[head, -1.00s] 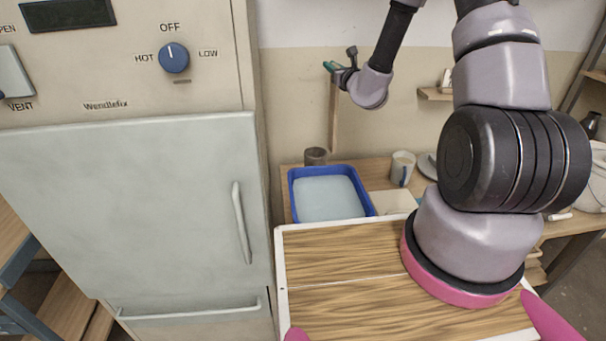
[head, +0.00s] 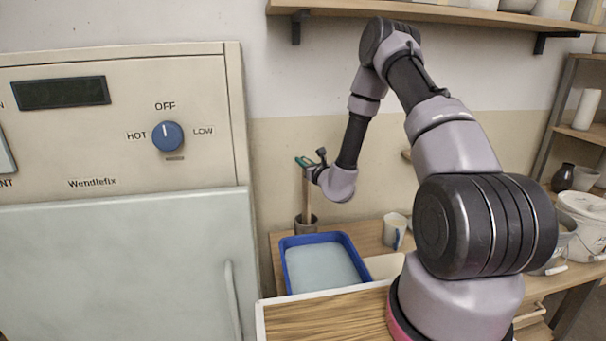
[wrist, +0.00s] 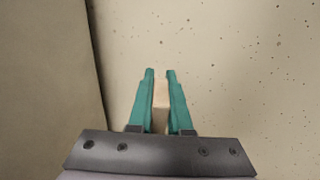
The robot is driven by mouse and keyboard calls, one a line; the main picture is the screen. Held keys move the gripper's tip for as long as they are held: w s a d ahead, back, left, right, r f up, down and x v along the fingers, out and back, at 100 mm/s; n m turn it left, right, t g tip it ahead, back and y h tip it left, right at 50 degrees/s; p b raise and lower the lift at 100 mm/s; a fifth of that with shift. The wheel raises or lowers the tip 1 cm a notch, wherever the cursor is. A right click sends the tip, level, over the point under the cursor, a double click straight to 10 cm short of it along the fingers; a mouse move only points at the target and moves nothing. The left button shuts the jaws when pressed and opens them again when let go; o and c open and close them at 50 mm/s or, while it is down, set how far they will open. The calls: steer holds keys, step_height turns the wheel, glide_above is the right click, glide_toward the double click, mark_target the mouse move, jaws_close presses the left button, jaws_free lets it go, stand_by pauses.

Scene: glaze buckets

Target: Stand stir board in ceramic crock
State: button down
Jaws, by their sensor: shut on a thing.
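The stir board (head: 305,197) is a narrow, pale wooden stick that hangs upright from my gripper (head: 305,162). In the wrist view, the green fingers of my gripper (wrist: 160,73) are shut on the stir board (wrist: 160,97), whose end shows between them. The ceramic crock (head: 306,226) is a small brown-grey pot at the back left of the bench. The lower end of the board meets the crock's mouth and seems to be inside it. How deep it reaches is hidden by the crock wall.
A blue tray (head: 326,291) of pale liquid stands just in front of the crock. The big kiln-like cabinet (head: 110,150) closes off the left. The wall is behind the crock, and white buckets (head: 583,222) stand far right.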

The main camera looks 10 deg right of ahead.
steer(key=shift+f, duration=2.1)
steer(key=c, duration=0.8)
jaws_free()
steer(key=shift+c, duration=0.2)
